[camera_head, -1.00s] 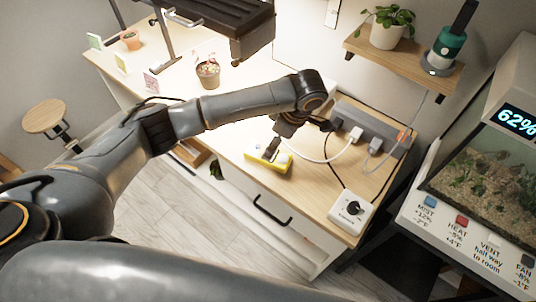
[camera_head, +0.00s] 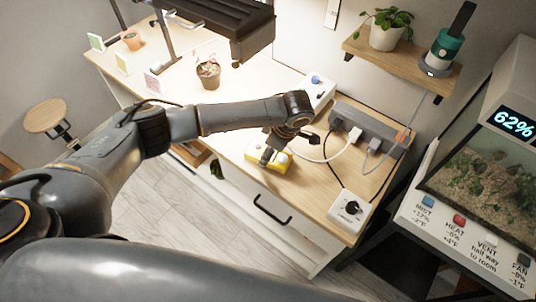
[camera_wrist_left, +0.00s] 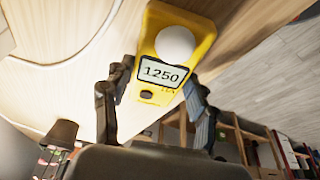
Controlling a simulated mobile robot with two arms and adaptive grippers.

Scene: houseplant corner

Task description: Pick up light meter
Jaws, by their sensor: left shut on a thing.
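The yellow light meter (camera_head: 283,165) is near the front edge of the wooden tabletop in the head view. In the left wrist view the meter (camera_wrist_left: 186,75) shows a white dome and a display reading 1250. My left gripper (camera_head: 268,154) is shut on the meter, with one finger on each side of it. I cannot tell whether the meter clears the tabletop. My right gripper is out of view.
A power strip (camera_head: 382,128) with plugs and cables lies right of the meter. A white dial box (camera_head: 350,209) stands at the right front, another white box (camera_head: 319,88) behind the wrist. A potted plant (camera_head: 208,75) stands farther left. A terrarium (camera_head: 490,165) is at the right.

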